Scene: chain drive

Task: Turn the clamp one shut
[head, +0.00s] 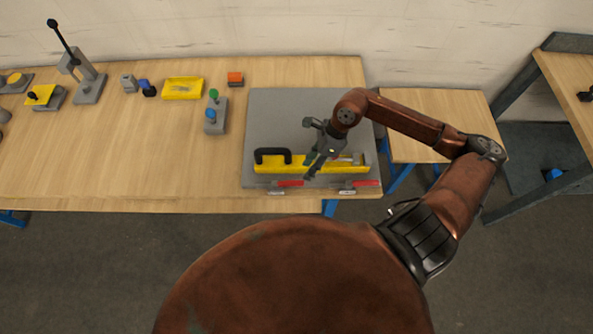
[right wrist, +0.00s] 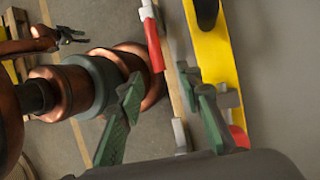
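Two clamps with red handles sit at the front edge of the grey plate (head: 284,102): a left clamp (head: 288,184) and a right clamp (head: 360,184). I cannot tell which is clamp one. Their handles lie roughly along the table edge. My right gripper (head: 311,176) is over the yellow bar, between the clamps. In the right wrist view, its green-padded fingers (right wrist: 163,88) are apart and empty. One red handle (right wrist: 154,48) shows beyond them there; a piece of red (right wrist: 240,137) is partly hidden behind a finger. My left gripper (right wrist: 70,35) shows small at the upper left there.
The yellow bar (head: 322,168) with a black handle (head: 272,155) lies on the plate behind the clamps. The table's front left is clear.

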